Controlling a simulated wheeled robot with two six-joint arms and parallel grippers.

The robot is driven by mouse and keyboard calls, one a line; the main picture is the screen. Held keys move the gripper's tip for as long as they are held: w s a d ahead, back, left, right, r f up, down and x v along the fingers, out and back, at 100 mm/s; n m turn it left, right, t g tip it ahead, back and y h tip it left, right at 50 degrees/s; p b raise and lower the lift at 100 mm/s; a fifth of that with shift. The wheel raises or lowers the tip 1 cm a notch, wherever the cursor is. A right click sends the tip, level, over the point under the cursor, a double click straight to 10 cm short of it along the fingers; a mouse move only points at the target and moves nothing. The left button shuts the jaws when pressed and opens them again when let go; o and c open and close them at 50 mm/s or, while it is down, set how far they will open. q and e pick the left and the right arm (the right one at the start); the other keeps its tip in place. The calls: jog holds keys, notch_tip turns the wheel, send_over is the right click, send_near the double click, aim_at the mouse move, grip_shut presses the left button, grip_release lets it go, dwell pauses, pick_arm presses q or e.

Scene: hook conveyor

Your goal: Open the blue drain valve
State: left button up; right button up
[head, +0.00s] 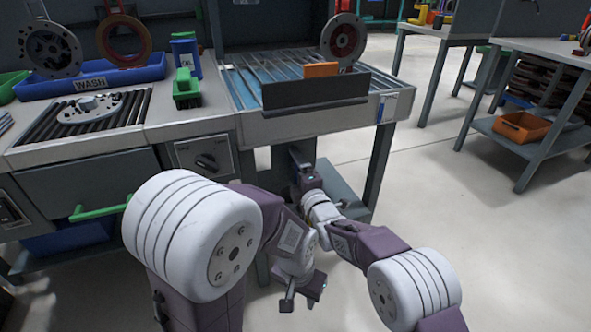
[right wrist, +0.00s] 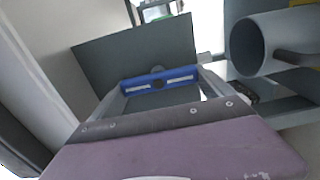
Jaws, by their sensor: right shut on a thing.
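The blue drain valve handle (right wrist: 158,80) shows in the right wrist view as a short bar with a dark centre bolt, lying nearly crosswise. My right gripper (right wrist: 160,88) is shut on it, with a finger at either side. In the head view my right gripper (head: 297,158) reaches under the worktable, and the blue handle is hidden there. My left gripper (head: 288,300) hangs low over the floor, away from the valve. Whether its fingers are open is too small to tell.
A grey pipe (right wrist: 262,45) with an open end is right of the handle. A dark plate (right wrist: 135,50) stands behind it. The slatted worktable (head: 350,112) is above my right gripper, with its leg (head: 378,165) to the right. Bare floor (head: 455,215) lies right.

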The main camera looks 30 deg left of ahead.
aim_at(296, 171)
jog(key=shift+f, duration=0.1)
dwell(0.5)
jog(key=o, duration=1.1)
jog(key=shift+s, duration=0.1)
jog(key=shift+s+d+p, duration=0.2)
jog(key=shift+d+p, duration=0.1)
jog(key=shift+p, duration=0.05)
jog(key=v, duration=0.1)
jog(key=p+v, duration=0.2)
jog(key=shift+s+d+r, duration=0.15)
jog(key=shift+d+r, duration=0.05)
jog(key=shift+r, duration=0.05)
jog(key=b+v, duration=0.4)
jog(key=shift+s+d+f, duration=0.2)
jog(key=shift+s+d, duration=0.05)
jog(key=shift+d, duration=0.05)
